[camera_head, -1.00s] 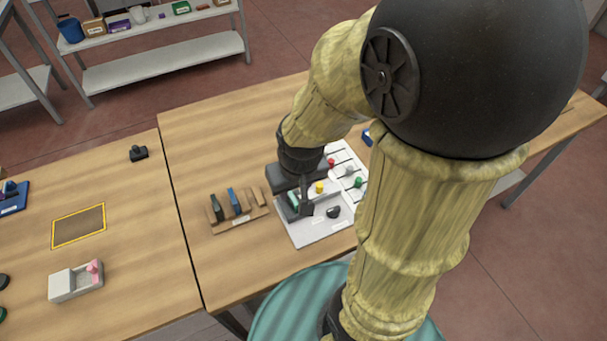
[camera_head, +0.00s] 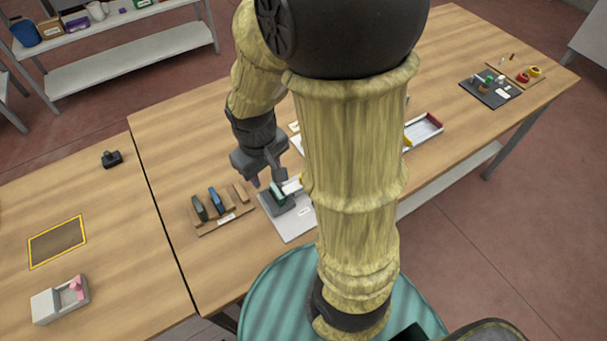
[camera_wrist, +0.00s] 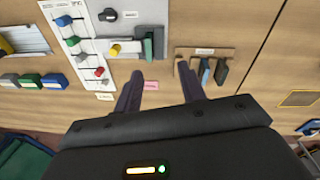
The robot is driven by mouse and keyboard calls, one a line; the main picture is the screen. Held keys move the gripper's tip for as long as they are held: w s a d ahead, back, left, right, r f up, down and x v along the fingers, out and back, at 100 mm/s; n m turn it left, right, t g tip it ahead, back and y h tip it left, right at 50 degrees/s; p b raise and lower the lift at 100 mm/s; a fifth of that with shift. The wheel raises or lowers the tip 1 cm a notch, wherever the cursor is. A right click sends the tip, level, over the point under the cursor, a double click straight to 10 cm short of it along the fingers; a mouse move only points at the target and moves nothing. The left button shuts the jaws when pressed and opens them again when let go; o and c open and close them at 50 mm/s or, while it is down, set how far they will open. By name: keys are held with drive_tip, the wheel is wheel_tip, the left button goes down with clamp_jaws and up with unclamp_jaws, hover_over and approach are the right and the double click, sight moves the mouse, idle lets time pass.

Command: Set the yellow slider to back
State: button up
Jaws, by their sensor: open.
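In the head view my arm hides most of the panel, and only a bit of yellow (camera_head: 302,178) shows at the arm's edge. My gripper (camera_wrist: 160,78) is open and empty, its two dark fingers apart. In the head view my gripper (camera_head: 265,180) is over the table, behind the grey block with the teal piece (camera_head: 279,194). It appears apart from the yellow slider.
Blue (camera_wrist: 63,20), green (camera_wrist: 72,41) and red (camera_wrist: 100,72) knobs and a black dial (camera_wrist: 108,14) surround the yellow slider. The teal piece (camera_wrist: 148,45) stands close beside it. A wooden rack (camera_head: 224,218) with upright pieces is nearby.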

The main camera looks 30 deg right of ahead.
sight(294, 184)
drive_tip(key=w+f+n+g+h, duration=0.3)
drive_tip(key=w+n+h, duration=0.4)
drive_tip(key=n, duration=0.4)
drive_tip(key=shift+w+d+f+g+h, duration=0.25)
drive_tip(key=shift+w+g+h, duration=0.2)
drive_tip(key=shift+w, duration=0.45)
drive_tip(key=shift+f, duration=0.1)
drive_tip(key=p+x, duration=0.1)
drive_tip(key=x, duration=1.6)
drive_tip(key=shift+s+f, duration=0.1)
drive_tip(key=shift+s, duration=0.1)
clamp_jaws()
